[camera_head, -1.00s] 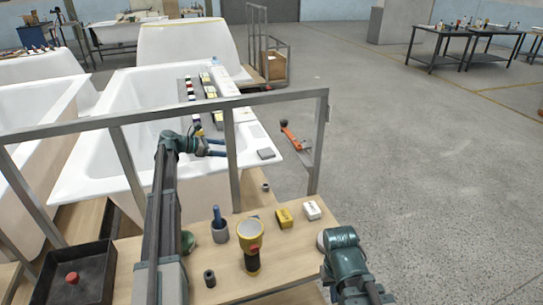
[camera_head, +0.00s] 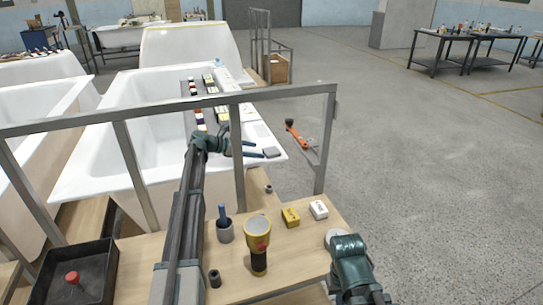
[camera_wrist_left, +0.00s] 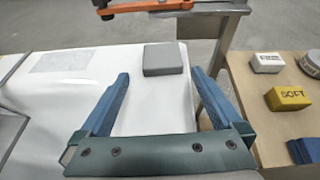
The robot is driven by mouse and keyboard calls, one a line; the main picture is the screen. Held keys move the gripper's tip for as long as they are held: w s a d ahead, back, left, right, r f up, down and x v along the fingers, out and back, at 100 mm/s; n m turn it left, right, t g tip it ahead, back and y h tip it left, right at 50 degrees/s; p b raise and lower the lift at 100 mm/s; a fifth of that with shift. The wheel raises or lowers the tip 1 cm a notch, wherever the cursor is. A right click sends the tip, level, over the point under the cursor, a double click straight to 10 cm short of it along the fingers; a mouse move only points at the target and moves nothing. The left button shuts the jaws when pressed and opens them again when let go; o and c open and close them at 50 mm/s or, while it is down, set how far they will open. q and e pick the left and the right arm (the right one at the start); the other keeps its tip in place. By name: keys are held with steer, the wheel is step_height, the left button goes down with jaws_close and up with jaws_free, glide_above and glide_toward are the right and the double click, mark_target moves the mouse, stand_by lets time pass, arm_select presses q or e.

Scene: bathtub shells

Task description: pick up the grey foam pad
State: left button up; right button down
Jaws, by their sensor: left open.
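The grey foam pad (camera_head: 272,152) is a small flat block lying on the white rim of the bathtub, near its right corner. It also shows in the left wrist view (camera_wrist_left: 163,58), just ahead of the space between the fingers. My left gripper (camera_head: 257,149) is open, its blue fingers reaching right over the rim with the tips close to the pad. In the left wrist view the open gripper (camera_wrist_left: 160,75) has nothing between its fingers. My right arm is at the lower right, but its gripper fingers do not show.
A grey metal rail (camera_head: 170,114) crosses in front of the tub, with a post near my left gripper. An orange-handled tool (camera_head: 297,137) lies beyond the pad.

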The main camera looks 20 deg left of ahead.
mark_target(267, 151)
arm_select(q)
steer(key=shift+d, duration=0.1)
steer(key=b+x, duration=0.1)
steer(key=x, duration=0.4)
steer(key=shift+d+r+b, duration=0.15)
steer(key=shift+d+b, duration=0.05)
steer(key=shift+b, duration=0.15)
steer(key=shift+r, duration=0.1)
steer(key=shift+c, duration=0.2)
steer(key=c, duration=1.2)
